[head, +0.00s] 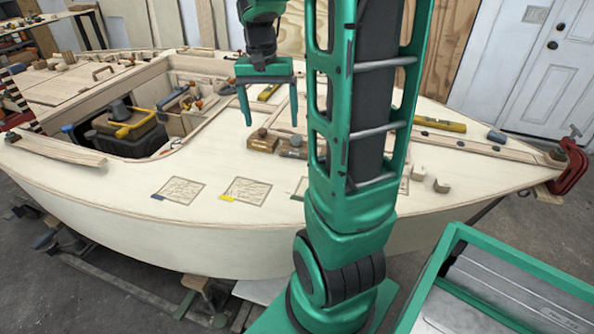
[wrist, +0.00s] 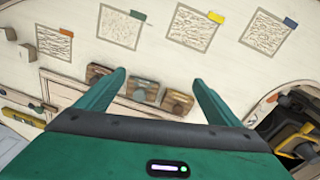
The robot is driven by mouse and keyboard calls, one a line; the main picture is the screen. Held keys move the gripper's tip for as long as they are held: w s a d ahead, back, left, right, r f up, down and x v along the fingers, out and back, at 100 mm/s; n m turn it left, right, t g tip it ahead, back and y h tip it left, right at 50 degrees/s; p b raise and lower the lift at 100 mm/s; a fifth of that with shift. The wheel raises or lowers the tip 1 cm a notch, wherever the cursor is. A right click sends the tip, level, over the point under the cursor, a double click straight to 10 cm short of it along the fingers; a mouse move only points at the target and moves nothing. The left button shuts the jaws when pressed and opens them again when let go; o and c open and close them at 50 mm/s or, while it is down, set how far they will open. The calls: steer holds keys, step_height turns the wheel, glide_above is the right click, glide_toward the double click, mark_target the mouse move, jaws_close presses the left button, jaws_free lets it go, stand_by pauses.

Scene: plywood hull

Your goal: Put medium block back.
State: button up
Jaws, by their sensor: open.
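My gripper (head: 269,124) is open and empty, fingers pointing down above the deck. In the wrist view its fingertips (wrist: 159,78) straddle the view of the blocks. In the head view a brown block (head: 262,143) and a greyish block (head: 292,150) show below the gripper; my arm may hide the third. I cannot tell which is the medium block.
Sketched squares with tabs lie on the deck: blue (wrist: 270,33), yellow (wrist: 194,27), green (wrist: 121,27), orange (wrist: 54,40). Small pale blocks (head: 442,186) and a yellow level (head: 440,123) lie at right. The open cockpit with a toolbox (head: 125,135) is at left.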

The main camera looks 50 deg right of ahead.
steer(key=s+a+f+n, duration=0.1)
steer(key=s+a, duration=0.2)
steer(key=s, duration=0.3)
steer(key=s+a+f+n, duration=0.1)
steer(key=s+a+n, duration=0.1)
steer(key=s, duration=0.4)
steer(key=s+a+f+n+y, duration=0.1)
steer(key=s+a+n, duration=0.1)
steer(key=s+a, duration=0.3)
steer(key=shift+s+f, duration=0.3)
steer(key=shift+s, duration=0.7)
steer(key=shift+w+f, duration=0.25)
steer(key=shift+w, duration=0.4)
